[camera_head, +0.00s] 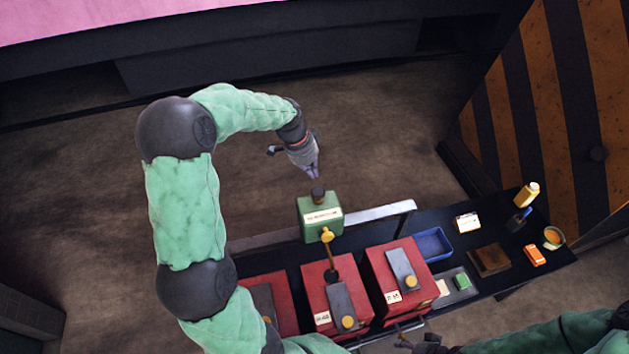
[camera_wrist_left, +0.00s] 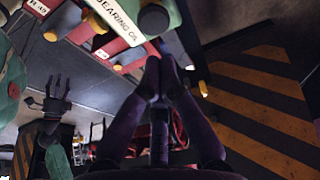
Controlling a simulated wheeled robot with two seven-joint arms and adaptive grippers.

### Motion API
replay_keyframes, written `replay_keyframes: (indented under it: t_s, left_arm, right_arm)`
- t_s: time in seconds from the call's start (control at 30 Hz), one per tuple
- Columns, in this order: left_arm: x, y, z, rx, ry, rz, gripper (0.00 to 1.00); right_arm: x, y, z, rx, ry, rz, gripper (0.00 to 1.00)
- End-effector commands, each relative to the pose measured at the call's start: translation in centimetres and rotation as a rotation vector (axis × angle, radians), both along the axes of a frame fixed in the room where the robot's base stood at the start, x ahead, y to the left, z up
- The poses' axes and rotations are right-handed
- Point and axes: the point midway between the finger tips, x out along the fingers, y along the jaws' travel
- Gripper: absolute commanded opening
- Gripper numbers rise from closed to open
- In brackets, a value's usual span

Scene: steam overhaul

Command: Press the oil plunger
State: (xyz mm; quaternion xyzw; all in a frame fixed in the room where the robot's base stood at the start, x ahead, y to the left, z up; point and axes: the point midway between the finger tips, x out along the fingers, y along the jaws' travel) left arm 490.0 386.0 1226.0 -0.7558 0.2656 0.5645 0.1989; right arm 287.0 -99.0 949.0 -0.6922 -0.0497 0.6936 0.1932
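The green oil box (camera_head: 320,216) stands at the back of the bench, with a dark round plunger (camera_head: 318,192) on its top. In the left wrist view the box (camera_wrist_left: 115,14) reads "BEARING OIL", and the plunger cap (camera_wrist_left: 154,19) shows beyond my fingertips. My left gripper (camera_head: 313,174) points down just above and behind the plunger, apparently apart from it. Its fingers (camera_wrist_left: 160,64) are closed together with nothing between them. My right gripper (camera_wrist_left: 57,88) has its fingers spread and empty. In the head view it is partly cut off at the bottom edge.
Red boxes (camera_head: 385,262) with grey levers stand in front of the oil box. A blue tray (camera_head: 432,245), yellow bottle (camera_head: 528,194) and orange item (camera_head: 535,255) lie to the right. The floor behind the bench is clear.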

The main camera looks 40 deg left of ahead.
Motion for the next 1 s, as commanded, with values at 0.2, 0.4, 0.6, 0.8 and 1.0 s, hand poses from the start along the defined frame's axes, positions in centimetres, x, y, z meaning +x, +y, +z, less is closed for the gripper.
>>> replay_keyframes:
  t_s: [0.2, 0.4, 0.6, 0.8, 1.0]
  left_arm:
    - [-0.6, 0.6, 3.0, 0.002, -0.003, 0.001, 0.00]
    - [-0.9, 0.8, 4.0, 0.001, -0.002, 0.001, 0.00]
    - [-0.9, 0.8, 4.0, 0.001, -0.002, 0.001, 0.00]
    - [-0.9, 0.8, 4.0, 0.001, -0.002, 0.001, 0.00]
    - [-0.9, 0.8, 4.0, 0.001, -0.002, 0.001, 0.00]
  right_arm:
    - [0.0, 0.0, -0.4, 0.000, -0.001, 0.000, 0.59]
    - [0.0, 0.0, -0.4, 0.000, -0.001, 0.000, 0.59]
    - [0.0, 0.0, -0.4, 0.000, -0.001, 0.000, 0.59]
    - [0.0, 0.0, -0.4, 0.000, -0.001, 0.000, 0.59]
    - [0.0, 0.0, -0.4, 0.000, -0.001, 0.000, 0.59]
